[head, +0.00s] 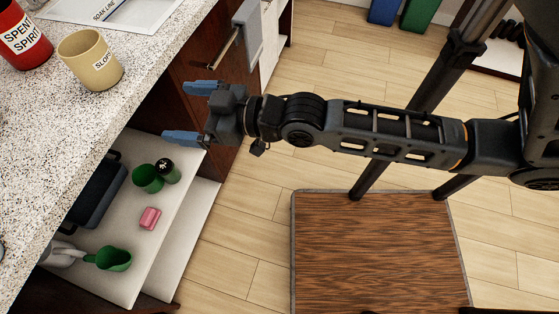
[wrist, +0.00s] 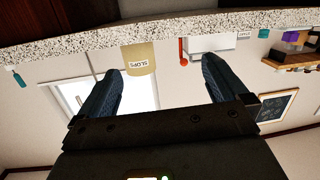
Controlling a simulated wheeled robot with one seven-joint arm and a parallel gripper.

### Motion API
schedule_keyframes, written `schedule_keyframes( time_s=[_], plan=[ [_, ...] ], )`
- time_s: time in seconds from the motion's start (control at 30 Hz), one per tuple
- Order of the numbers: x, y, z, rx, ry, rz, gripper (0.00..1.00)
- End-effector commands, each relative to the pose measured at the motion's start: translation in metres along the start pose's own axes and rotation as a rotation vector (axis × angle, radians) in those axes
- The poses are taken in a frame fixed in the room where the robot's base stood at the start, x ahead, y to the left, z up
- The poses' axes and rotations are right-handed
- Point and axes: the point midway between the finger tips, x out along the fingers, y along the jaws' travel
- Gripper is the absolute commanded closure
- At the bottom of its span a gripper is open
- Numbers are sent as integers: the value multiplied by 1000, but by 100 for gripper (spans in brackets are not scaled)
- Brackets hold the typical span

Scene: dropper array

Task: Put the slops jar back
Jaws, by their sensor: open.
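The slops jar (head: 88,66), a tan pot with a white label, stands upright on the speckled counter (head: 60,120), close to its front edge. In the wrist view, which looks upside down, the slops jar (wrist: 139,60) shows beyond the fingers, nearer the left one. My gripper (head: 176,111) is open and empty, with its blue fingers pointing left toward the counter. It is in front of the counter edge and apart from the jar. The gripper (wrist: 160,66) also shows in the wrist view with its fingers wide apart.
A red spent spirit jar (head: 22,38) stands left of the slops jar. A white tray (head: 140,15) labelled soak line lies behind. Below, an open shelf (head: 125,285) holds green cups (head: 114,259) and a pink block (head: 150,218). A brown wooden surface (head: 380,250) stands on the floor.

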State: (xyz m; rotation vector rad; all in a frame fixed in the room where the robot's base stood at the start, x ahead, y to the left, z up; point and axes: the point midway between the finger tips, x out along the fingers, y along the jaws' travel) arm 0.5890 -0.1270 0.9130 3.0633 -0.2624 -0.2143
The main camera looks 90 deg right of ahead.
Motion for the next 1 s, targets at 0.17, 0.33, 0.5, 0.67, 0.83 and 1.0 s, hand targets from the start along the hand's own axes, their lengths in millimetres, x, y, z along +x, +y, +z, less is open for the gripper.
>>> schedule_keyframes(
  time_s=[0.17, 0.33, 0.5, 0.67, 0.83, 1.0],
  plan=[
    [-74, -38, 11, -13, -58, -73, 0],
    [-136, -69, 5, 2, -99, -131, 0],
    [-175, -88, -6, 24, -124, -165, 0],
    [-189, -95, -12, 36, -131, -176, 0],
    [-189, -96, -12, 36, -131, -177, 0],
    [-189, -96, -12, 36, -131, -177, 0]
  ],
)
